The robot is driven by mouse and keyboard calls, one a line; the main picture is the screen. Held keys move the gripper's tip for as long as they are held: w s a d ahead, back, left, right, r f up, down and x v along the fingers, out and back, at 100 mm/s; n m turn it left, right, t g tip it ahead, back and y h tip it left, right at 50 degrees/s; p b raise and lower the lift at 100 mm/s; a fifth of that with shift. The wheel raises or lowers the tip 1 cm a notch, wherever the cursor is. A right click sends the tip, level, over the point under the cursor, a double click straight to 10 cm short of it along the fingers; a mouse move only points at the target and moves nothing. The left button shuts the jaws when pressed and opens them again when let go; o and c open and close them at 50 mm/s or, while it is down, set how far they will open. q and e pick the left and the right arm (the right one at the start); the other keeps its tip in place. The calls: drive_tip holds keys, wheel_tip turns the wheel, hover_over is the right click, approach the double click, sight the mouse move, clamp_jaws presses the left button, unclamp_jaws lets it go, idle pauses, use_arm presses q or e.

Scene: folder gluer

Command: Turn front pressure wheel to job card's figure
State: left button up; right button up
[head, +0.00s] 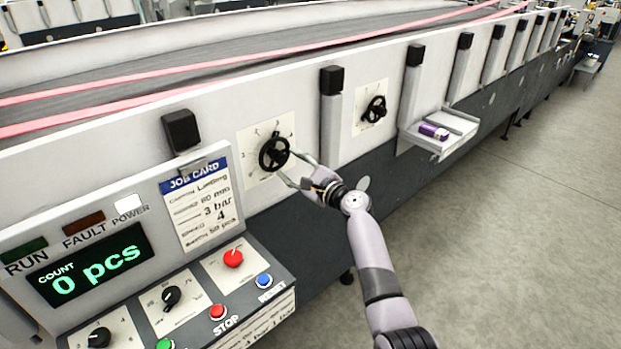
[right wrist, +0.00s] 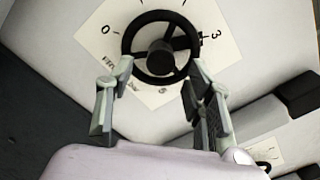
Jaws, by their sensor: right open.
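The nearer black handwheel (head: 273,153) sits on a white dial plate (head: 249,176) on the machine's side wall. In the right wrist view the wheel (right wrist: 160,46) has a spoked rim and a central hub, with 0 at left and 3 at right on the dial (right wrist: 223,48). My right gripper (head: 299,171) is open in front of this wheel. In the right wrist view its fingers (right wrist: 160,72) stand on both sides of the wheel's near rim; contact cannot be told. My left gripper is out of view.
A second handwheel (head: 374,109) sits further along the wall. A ledge (head: 441,146) holds a purple item (head: 433,131). The control panel with knobs and buttons (head: 218,312) is at lower left; its display (head: 92,264) reads 0 pcs. The floor (head: 520,220) at right is clear.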

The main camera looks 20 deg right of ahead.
drive_tip(key=v, duration=0.9)
drive_tip(key=shift+w, duration=0.15)
drive_tip(key=s+a+f+n+g+h+b, duration=0.1)
drive_tip(key=s+f+n+g, duration=0.15)
drive_tip(key=f, duration=0.85)
drive_tip(key=s+f+n+g+h+b, duration=0.15)
drive_tip(key=s+f, duration=0.25)
drive_tip(key=f, duration=0.8)
drive_tip(key=s+a+f+n+g+h+b, duration=0.1)
drive_tip(key=s+f+n+g, duration=0.15)
drive_tip(key=f, duration=0.85)
drive_tip(key=s+a+f+n+g+h+b, duration=0.15)
drive_tip(key=s+f+n+g, duration=0.4)
drive_tip(key=s+f, duration=1.3)
drive_tip(key=s+f+n+g+b, duration=0.1)
drive_tip(key=s+f+n, duration=0.4)
drive_tip(key=s, duration=0.5)
drive_tip(key=s+f+n+g+b, duration=0.1)
drive_tip(key=s+f+n, duration=0.4)
drive_tip(key=s, duration=0.6)
drive_tip(key=s+f+n+g+h+b, duration=0.1)
drive_tip(key=s+f+n, duration=0.3)
drive_tip(key=s, duration=0.6)
wheel_tip(320, 180, down, 2)
drive_tip(key=shift+s+f+n+g, duration=0.2)
drive_tip(key=shift+s+n+g, duration=0.1)
drive_tip(key=shift+n+g, duration=0.15)
